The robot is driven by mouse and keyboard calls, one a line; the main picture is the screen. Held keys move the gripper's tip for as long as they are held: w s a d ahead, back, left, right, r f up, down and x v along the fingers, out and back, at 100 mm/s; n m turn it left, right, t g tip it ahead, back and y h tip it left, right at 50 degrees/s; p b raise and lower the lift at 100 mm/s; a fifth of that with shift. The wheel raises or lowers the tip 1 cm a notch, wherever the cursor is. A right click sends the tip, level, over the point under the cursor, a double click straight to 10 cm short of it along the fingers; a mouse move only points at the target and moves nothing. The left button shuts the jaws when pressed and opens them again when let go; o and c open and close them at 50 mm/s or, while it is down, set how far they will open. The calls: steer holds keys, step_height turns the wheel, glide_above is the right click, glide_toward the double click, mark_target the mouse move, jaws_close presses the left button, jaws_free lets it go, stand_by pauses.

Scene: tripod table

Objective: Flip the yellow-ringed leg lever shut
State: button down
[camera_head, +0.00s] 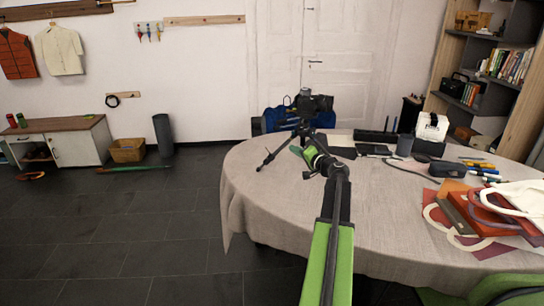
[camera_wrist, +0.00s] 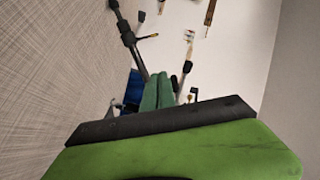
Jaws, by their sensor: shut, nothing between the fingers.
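A black tripod (camera_head: 303,128) with a camera on top stands on the round table, with one leg reaching to the lower left. In the wrist view a dark tripod leg (camera_wrist: 127,36) runs down from the top left. A small lever with a yellowish tint (camera_wrist: 149,36) juts out to the right from this leg. I cannot make out the ring clearly. My gripper (camera_head: 294,150) is beside the tripod's lower part, and its green fingers show in the wrist view (camera_wrist: 158,80). They are together and empty, and appear close to the leg's lower end; contact cannot be told.
The table (camera_head: 262,197) has a pale cloth. A red folder and bag (camera_head: 495,215) lie at its right, with pens, a pouch (camera_head: 447,170) and a white box (camera_head: 432,127) behind. A blue bag (camera_head: 277,119) is behind the tripod. The front left tabletop is clear.

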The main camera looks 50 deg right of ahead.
steer(key=w+a+f+b, duration=0.1)
steer(key=w+f+b, duration=0.1)
steer(key=w, duration=0.9)
steer(key=shift+w+a+f+b, duration=0.15)
steer(key=shift+a+f+b, duration=0.1)
steer(key=shift+f+b, duration=0.1)
